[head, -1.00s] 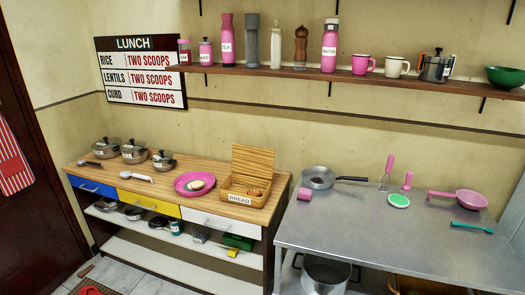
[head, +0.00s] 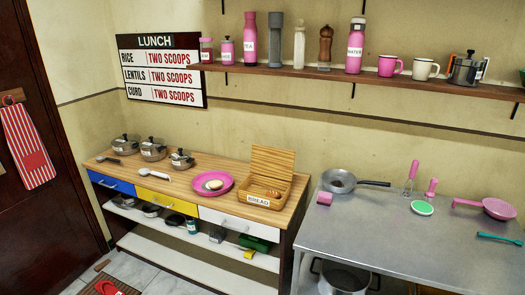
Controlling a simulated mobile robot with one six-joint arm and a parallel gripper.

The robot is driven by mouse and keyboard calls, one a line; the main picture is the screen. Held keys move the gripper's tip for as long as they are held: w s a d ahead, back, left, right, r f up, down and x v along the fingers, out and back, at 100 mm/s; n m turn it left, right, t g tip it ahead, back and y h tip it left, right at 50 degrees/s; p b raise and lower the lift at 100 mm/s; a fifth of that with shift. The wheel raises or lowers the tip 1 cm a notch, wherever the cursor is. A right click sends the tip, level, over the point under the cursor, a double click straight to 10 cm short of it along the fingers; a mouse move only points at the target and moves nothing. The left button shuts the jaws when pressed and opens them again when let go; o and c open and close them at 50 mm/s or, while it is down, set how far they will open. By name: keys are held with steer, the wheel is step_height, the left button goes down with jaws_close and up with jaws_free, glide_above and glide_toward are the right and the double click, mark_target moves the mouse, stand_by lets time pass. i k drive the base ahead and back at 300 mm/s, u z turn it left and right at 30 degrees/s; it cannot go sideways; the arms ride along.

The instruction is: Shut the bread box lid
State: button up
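The bread box (head: 259,201) is a wooden box with a "BREAD" label on its front. It stands at the right end of the wooden counter in the head view. Its slatted lid (head: 272,164) is open and stands up at the back, leaning slightly. A brown bread roll (head: 272,194) shows inside. My gripper is not in the head view.
A pink plate (head: 212,184) with food on it sits left of the bread box. Lidded pots (head: 152,149) stand at the counter's left. A shelf (head: 300,72) runs above.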

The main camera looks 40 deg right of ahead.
mark_target(277, 163)
steer(key=i, duration=0.9)
steer(key=z, duration=0.05)
